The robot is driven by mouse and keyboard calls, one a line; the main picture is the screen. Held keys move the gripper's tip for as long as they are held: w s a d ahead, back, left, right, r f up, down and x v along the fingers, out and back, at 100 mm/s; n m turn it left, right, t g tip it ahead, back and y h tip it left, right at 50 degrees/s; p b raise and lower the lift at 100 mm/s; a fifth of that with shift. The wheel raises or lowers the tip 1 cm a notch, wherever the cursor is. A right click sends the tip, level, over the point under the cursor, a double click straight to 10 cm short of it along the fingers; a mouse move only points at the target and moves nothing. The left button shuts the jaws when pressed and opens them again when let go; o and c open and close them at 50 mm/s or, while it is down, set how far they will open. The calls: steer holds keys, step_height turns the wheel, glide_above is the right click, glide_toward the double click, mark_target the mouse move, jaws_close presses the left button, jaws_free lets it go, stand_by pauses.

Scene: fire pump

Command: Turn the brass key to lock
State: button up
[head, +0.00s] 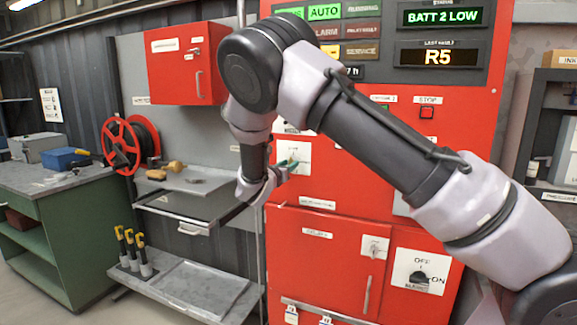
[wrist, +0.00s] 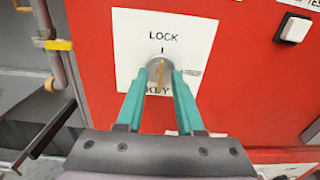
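The brass key (wrist: 161,84) sits upright, edge-on, in a round grey lock on a white plate (wrist: 194,35). The plate reads LOCK above the key; the wording below is partly hidden by my fingers. My gripper (wrist: 161,75) faces the plate, with one teal finger on each side of the key. A gap shows between each finger and the key, so the gripper looks open around it. In the head view my gripper (head: 289,164) is at the white plate (head: 301,152) on the red cabinet, and the key is too small to make out.
A square white button (wrist: 294,29) is right of the plate. A pipe with a yellow handle (wrist: 54,44) runs at the left.

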steer(key=v, duration=1)
steer(key=shift+s, duration=0.4)
steer(key=shift+a, duration=0.15)
